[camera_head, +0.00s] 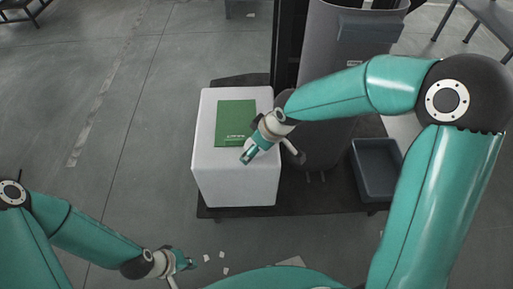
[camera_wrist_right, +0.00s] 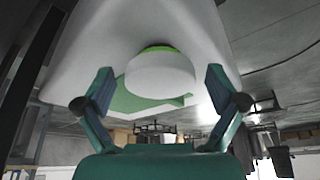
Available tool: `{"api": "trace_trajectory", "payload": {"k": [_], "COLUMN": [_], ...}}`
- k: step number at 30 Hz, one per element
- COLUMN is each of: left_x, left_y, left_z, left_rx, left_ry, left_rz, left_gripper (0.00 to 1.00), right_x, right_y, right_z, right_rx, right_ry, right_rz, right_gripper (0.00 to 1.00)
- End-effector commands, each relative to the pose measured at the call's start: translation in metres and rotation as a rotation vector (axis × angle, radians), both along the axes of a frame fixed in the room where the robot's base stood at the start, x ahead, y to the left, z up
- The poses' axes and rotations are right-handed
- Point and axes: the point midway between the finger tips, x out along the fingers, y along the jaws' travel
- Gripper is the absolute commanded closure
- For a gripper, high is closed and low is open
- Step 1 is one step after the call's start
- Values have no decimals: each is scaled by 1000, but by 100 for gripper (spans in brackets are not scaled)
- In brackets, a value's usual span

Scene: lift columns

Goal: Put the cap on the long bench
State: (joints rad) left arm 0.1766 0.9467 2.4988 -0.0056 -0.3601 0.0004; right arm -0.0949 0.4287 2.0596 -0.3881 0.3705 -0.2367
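A round white cap (camera_wrist_right: 161,76) with a bright green edge shows in the right wrist view, by the green sheet on the white block. My right gripper (camera_wrist_right: 160,88) is open, with one finger on each side of the cap and a narrow gap at each. In the head view my right gripper (camera_head: 272,158) is over the right part of the white block (camera_head: 235,185); I cannot make out the cap there. My left gripper (camera_head: 182,270) is low at the left, its fingers apart and empty. I cannot tell which thing is the long bench.
The green sheet (camera_head: 232,120) lies on the block's top. A dark grey bin (camera_head: 376,168) stands to the right, beside a grey column (camera_head: 340,50). A grey table (camera_head: 490,18) is at the upper right. The floor at left is mostly clear, with small pale scraps near my left gripper.

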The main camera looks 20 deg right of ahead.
Motion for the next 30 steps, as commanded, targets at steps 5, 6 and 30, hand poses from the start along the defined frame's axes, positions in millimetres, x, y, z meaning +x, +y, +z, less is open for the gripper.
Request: {"api": "trace_trajectory", "payload": {"k": [5, 6, 30], "left_x": [0, 0, 0], "left_y": [0, 0, 0], "left_z": [0, 0, 15], "left_rx": [0, 0, 0], "left_ry": [0, 0, 0], "left_rz": [0, 0, 0], "left_gripper": [100, 100, 100], "right_x": [0, 0, 1], "right_y": [0, 0, 1], "right_z": [0, 0, 42], "right_rx": [0, 0, 0], "right_ry": [0, 0, -5], "right_rz": [1, 1, 1], "right_gripper": [39, 45, 74]}}
